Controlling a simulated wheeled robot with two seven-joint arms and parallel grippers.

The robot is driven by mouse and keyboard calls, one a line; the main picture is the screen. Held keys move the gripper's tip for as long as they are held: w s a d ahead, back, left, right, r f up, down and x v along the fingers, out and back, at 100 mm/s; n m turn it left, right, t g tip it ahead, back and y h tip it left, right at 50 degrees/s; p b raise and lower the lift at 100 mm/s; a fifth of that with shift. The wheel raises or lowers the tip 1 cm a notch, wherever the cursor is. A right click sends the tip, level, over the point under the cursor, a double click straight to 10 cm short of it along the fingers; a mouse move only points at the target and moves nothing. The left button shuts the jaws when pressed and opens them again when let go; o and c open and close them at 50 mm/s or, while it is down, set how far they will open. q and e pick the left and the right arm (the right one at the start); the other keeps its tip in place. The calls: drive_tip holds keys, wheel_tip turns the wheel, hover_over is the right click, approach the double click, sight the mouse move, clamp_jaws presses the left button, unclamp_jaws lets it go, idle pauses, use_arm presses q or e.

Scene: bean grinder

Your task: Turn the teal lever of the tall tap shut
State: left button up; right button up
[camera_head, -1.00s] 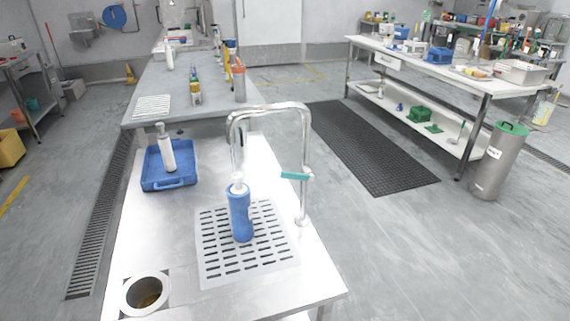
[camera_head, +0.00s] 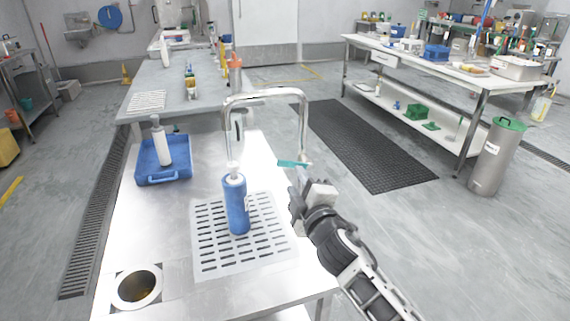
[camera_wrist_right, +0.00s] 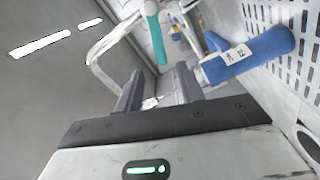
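The tall chrome tap (camera_head: 302,125) stands at the right edge of the steel counter, its arched spout reaching left. Its teal lever (camera_head: 293,163) points left from the post, roughly level. My right gripper (camera_head: 299,188) is just below and in front of the lever, over the counter's right edge. In the right wrist view, the teal lever (camera_wrist_right: 155,36) lies beyond the fingertips of my right gripper (camera_wrist_right: 158,82); the fingers are apart with nothing gripped. The lower tap post is partly hidden by my gripper in the head view. My left gripper is not in view.
A blue bottle (camera_head: 236,205) stands on the slotted drain plate (camera_head: 208,262) left of my gripper; it also shows in the wrist view (camera_wrist_right: 255,55). A blue tray (camera_head: 150,178) holds a white bottle. A round opening (camera_head: 137,288) is at front left.

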sight(286, 164)
drive_tip(key=b+x, duration=0.2)
drive_tip(key=x, duration=0.7)
clamp_jaws()
